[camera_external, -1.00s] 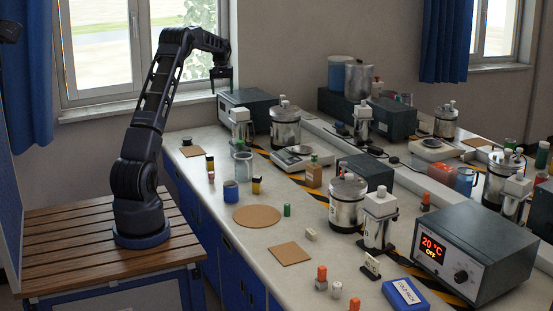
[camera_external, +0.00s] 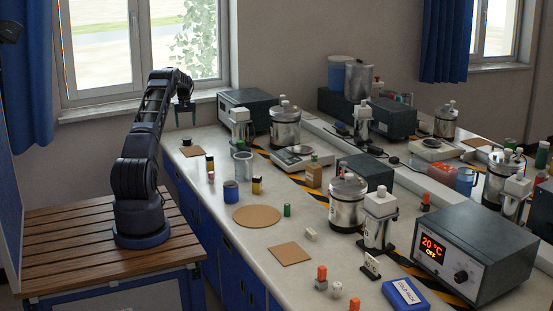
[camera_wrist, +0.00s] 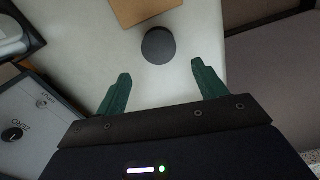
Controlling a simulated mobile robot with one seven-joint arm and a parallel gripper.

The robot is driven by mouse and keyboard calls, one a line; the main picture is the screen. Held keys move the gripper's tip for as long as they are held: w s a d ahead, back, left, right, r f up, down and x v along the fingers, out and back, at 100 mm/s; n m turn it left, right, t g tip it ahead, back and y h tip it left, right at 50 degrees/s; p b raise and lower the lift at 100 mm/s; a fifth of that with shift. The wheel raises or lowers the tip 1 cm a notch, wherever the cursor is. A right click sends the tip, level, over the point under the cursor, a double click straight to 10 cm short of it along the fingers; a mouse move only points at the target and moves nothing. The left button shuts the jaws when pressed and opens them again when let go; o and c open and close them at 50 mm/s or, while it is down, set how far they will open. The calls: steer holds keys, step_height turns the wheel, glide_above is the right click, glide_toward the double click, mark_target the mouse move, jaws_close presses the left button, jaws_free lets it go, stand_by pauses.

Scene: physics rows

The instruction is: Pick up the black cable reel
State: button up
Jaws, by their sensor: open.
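The black cable reel (camera_external: 187,141) is a small dark round object on the bench near the window end. In the wrist view it shows as a dark disc (camera_wrist: 159,46), a little beyond and between my fingertips. My gripper (camera_external: 186,118) hangs above the reel in the external view. Its two green fingers are spread apart with nothing between them in the wrist view (camera_wrist: 160,72). The reel is apart from the fingers.
A square cork mat (camera_external: 192,151) lies close to the reel. A grey instrument box (camera_external: 248,111) stands to the right, and its front panel shows at the left of the wrist view (camera_wrist: 32,122). Small vials (camera_external: 210,163) stand nearer the camera.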

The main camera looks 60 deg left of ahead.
mark_target(187, 138)
step_height(187, 138, down, 10)
steer(key=shift+d+r, duration=0.15)
steer(key=shift+r, duration=0.1)
stand_by(0.3)
steer(key=shift+c, duration=0.2)
steer(key=c, duration=0.9)
steer(key=shift+o, duration=0.2)
steer(key=shift+r, duration=0.15)
